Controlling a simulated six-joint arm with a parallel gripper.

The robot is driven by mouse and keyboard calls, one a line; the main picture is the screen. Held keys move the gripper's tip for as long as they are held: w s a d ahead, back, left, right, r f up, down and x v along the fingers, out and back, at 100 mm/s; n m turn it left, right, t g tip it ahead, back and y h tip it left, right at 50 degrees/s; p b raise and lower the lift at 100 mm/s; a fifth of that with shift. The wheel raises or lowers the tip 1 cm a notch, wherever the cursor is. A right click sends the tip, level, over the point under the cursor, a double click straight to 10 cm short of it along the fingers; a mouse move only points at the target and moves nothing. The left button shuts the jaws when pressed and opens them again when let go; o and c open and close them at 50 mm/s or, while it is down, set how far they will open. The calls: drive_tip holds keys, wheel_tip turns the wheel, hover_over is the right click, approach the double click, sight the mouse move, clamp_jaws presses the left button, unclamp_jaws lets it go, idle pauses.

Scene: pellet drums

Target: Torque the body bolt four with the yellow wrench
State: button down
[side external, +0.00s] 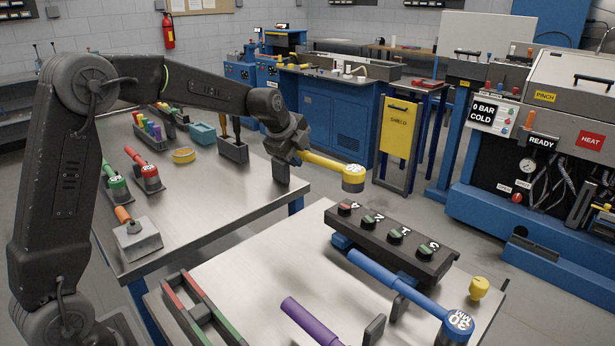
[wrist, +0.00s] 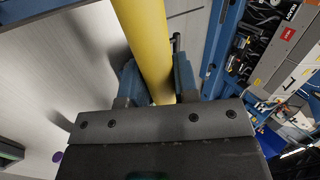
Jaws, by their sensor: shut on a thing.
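My gripper (side external: 297,150) is shut on the yellow wrench (side external: 326,163), holding it in the air near the far edge of the front table. The wrench's round head (side external: 353,178) points right, above and apart from the black bolt block (side external: 395,238). The bolt at the block's left end (side external: 345,208) is red-topped and its small label looks like 4; the other bolts (side external: 396,235) look green. In the wrist view, the yellow handle (wrist: 146,45) runs between the two fingers (wrist: 157,88); the wrench head and bolts are out of that view.
A blue wrench (side external: 400,285) lies along the block's front side, with a purple handle (side external: 312,322) nearby. A yellow knob (side external: 479,288) is at the right. The left table holds green, red and orange-handled tools (side external: 145,170). A yellow shield panel (side external: 399,130) stands behind.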

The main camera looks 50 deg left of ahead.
drive_tip(key=shift+w+a+r, duration=0.1)
drive_tip(key=shift+w+a, duration=0.2)
drive_tip(key=shift+a, duration=0.4)
drive_tip(key=shift+w+a, duration=0.25)
drive_tip(key=shift+a, duration=0.4)
drive_tip(key=shift+f, duration=4.05)
drive_tip(key=shift+w+m+h, duration=0.8)
drive_tip(key=shift+w+m, duration=0.6)
drive_tip(key=shift+w, duration=0.45)
idle(0.8)
